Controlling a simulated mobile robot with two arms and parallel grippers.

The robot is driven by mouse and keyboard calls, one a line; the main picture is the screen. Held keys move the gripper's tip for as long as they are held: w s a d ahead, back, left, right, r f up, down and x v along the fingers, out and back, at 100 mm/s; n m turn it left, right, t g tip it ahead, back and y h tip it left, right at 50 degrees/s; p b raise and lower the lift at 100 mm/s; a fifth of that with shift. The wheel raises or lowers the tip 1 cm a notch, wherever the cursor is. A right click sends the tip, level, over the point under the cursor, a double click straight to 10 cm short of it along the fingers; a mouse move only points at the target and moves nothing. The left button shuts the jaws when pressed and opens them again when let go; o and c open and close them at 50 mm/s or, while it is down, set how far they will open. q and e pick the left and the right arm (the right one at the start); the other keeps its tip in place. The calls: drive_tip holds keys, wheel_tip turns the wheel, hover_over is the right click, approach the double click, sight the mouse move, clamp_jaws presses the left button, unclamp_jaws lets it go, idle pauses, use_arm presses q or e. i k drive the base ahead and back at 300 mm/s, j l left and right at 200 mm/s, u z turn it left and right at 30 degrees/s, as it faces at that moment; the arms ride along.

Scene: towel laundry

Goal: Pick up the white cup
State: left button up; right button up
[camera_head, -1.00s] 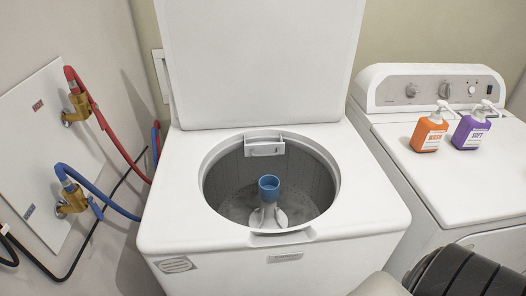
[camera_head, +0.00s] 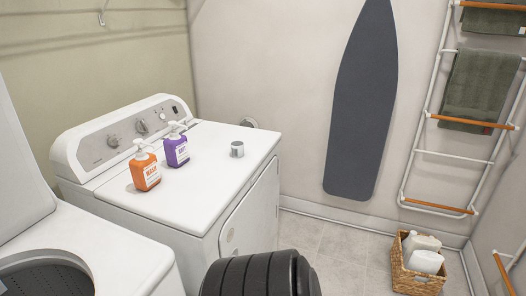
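The white cup (camera_head: 237,149) is small, looks pale grey-white, and stands upright on the dryer top (camera_head: 200,160), right of the two pump bottles. Nothing touches it. A black ribbed part of my own arm shows at the bottom centre of the view. Neither of my gripper's fingertips is in view.
An orange pump bottle (camera_head: 145,168) and a purple pump bottle (camera_head: 176,147) stand left of the cup. The open washer (camera_head: 120,245) is at lower left. An ironing board (camera_head: 361,105), a towel rack (camera_head: 432,115) and a wicker basket (camera_head: 418,283) are at right. Floor between is clear.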

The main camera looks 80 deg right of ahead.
sight(238, 147)
drive_tip(key=z, duration=2.55)
drive_tip(key=i+l, duration=0.1)
drive_tip(key=i, duration=0.5)
